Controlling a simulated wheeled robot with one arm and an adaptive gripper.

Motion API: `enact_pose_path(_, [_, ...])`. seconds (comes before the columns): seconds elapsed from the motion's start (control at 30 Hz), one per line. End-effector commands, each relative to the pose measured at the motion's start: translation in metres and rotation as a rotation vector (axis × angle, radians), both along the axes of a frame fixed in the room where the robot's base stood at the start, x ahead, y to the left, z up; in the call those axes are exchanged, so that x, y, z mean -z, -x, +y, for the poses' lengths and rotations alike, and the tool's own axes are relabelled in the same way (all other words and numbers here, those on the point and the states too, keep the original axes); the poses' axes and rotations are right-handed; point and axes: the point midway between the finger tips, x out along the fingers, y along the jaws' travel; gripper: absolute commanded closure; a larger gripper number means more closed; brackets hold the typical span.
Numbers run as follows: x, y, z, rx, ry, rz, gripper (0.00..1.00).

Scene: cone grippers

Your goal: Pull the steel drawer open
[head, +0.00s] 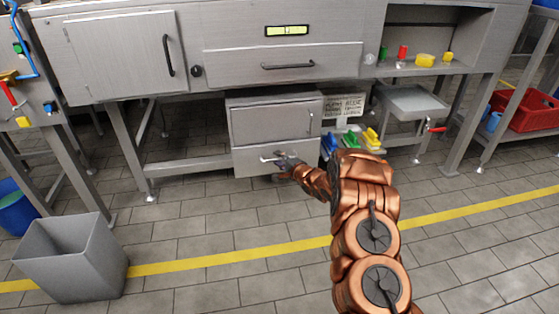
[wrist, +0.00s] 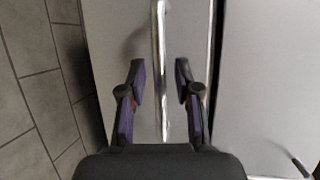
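The steel drawer (head: 248,166) is the low front of the small grey cabinet under the bench. Its bar handle (head: 268,159) is partly hidden by my gripper (head: 283,162) in the head view. In the wrist view the shiny handle (wrist: 159,30) runs between the two dark fingers of my gripper (wrist: 160,76). The fingers are open, one on each side of the bar, with a visible space on both sides. Whether the drawer stands out from the cabinet at all, I cannot tell.
Above the drawer is a cabinet door (head: 270,122) with an upright handle. A wider bench drawer (head: 240,66) is higher up. Green, blue and yellow items (head: 350,140) stand right of the cabinet. A grey bin (head: 70,262) is at left. The floor before the drawer is clear.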

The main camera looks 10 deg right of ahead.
Motion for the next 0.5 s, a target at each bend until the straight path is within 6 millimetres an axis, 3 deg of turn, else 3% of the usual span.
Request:
enact_pose_path(0.27, [0.0002, 0.0001, -0.0003, 0.0, 0.0, 0.0, 1.0])
enact_pose_path(0.5, [0.0004, 0.0002, -0.0003, 0.0, 0.0, 0.001, 1.0])
